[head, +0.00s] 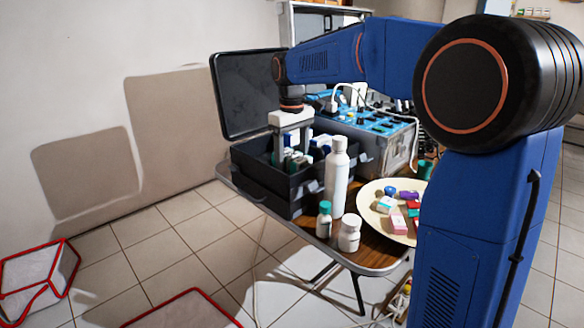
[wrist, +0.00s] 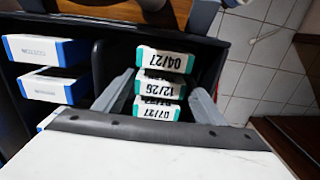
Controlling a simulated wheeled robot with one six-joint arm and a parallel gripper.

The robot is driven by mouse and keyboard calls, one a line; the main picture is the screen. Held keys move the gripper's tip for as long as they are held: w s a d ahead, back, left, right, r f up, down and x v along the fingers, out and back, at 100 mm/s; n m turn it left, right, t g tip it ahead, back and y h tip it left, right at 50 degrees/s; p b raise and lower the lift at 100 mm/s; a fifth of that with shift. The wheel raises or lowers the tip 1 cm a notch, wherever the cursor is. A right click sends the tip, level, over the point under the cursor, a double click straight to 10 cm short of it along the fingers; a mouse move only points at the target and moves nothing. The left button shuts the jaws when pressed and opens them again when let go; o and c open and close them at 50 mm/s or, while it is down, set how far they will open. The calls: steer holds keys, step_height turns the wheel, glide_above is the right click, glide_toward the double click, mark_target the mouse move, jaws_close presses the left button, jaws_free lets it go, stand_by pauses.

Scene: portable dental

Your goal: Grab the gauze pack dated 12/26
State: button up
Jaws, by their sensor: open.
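In the wrist view a row of white packs with green edges lies in a dark compartment. The pack dated 12/26 (wrist: 158,88) is behind the nearest packs and in front of the pack dated 04/27 (wrist: 163,60). The nearest pack reads 07/27 (wrist: 152,112). Another label just behind it is partly hidden, ending in 27. My gripper (wrist: 163,84) is open, with one finger left of the row and one right of it; nothing is visibly held. In the head view my gripper (head: 291,150) points down into the black case (head: 270,188); the packs there are too small to read.
White and blue boxes (wrist: 45,48) lie left of a dark divider. In the head view, a tall white bottle (head: 337,180), smaller bottles and a plate (head: 372,213) of small items stand right of the case. A blue-topped unit (head: 365,125) stands behind. The raised lid (head: 247,92) is at the left.

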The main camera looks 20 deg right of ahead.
steer(key=shift+f, duration=0.95)
steer(key=c, duration=0.8)
